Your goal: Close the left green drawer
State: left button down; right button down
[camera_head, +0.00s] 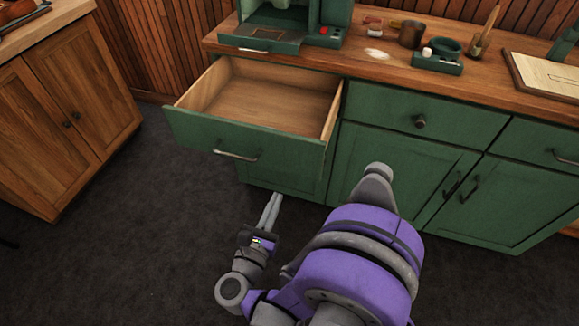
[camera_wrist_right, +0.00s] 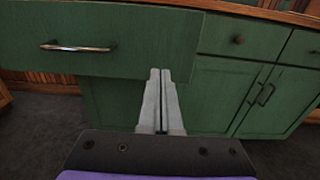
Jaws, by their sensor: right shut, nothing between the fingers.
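The left green drawer (camera_head: 245,146) is pulled well out of the green cabinet, and its wooden inside looks empty. Its front has a metal bar handle (camera_head: 236,155). In the right wrist view the drawer front (camera_wrist_right: 130,42) fills the upper left, with the handle (camera_wrist_right: 78,47) left of the fingers. My right gripper (camera_head: 274,197) is shut and empty, below and in front of the drawer's right part. In the right wrist view its fingertips (camera_wrist_right: 160,72) point toward the drawer's lower right edge; I cannot tell whether they touch it. My left gripper is not in view.
The counter (camera_head: 340,70) above holds a green machine (camera_head: 290,25), a brown mug (camera_head: 411,34), a small green tray (camera_head: 437,62) and a board (camera_head: 545,75). Another green drawer (camera_head: 425,113) to the right is shut. A wooden cabinet (camera_head: 65,115) stands left. Dark floor (camera_head: 130,230) is clear.

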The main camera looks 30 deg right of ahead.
aim_at(293, 158)
jog(key=x, duration=1.1)
jog(key=shift+w+d+b, duration=0.25)
jog(key=shift+d+b, duration=0.05)
jog(key=shift+b, duration=0.05)
jog(key=shift+w, duration=0.1)
jog(key=x, duration=2.9)
jog(key=shift+d+r+p, duration=0.1)
jog(key=shift+p, duration=0.2)
jog(key=shift+w+d, duration=0.2)
jog(key=shift+d+r, duration=0.15)
jog(key=shift+r, duration=0.05)
